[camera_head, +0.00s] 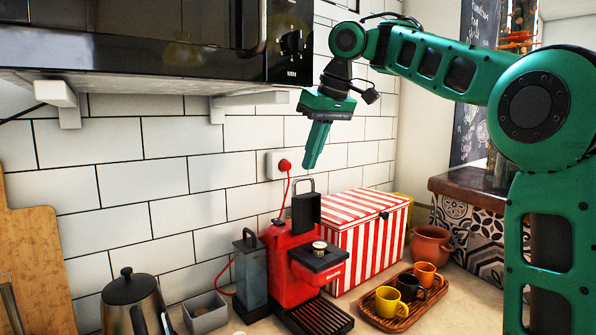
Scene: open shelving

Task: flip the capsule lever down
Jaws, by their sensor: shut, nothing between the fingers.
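The red capsule coffee machine (288,263) stands on the counter below my gripper. Its black capsule lever (306,208) stands upright at the top, with a thin loop handle (306,180) at its upper end. My gripper (310,166) points down with its green fingers together and nothing between them. The fingertips appear just above the loop handle in the picture; I cannot tell whether they touch it or how far apart they are in depth. A small round metal-topped part (319,247) sits on the black front of the machine.
A dark microwave (150,45) hangs on the wall at upper left. A striped box (372,240) stands right of the machine. A wooden tray (372,318) holds several cups in front. A kettle (130,300) and grey box (205,313) stand left. A red plug (284,165) is behind.

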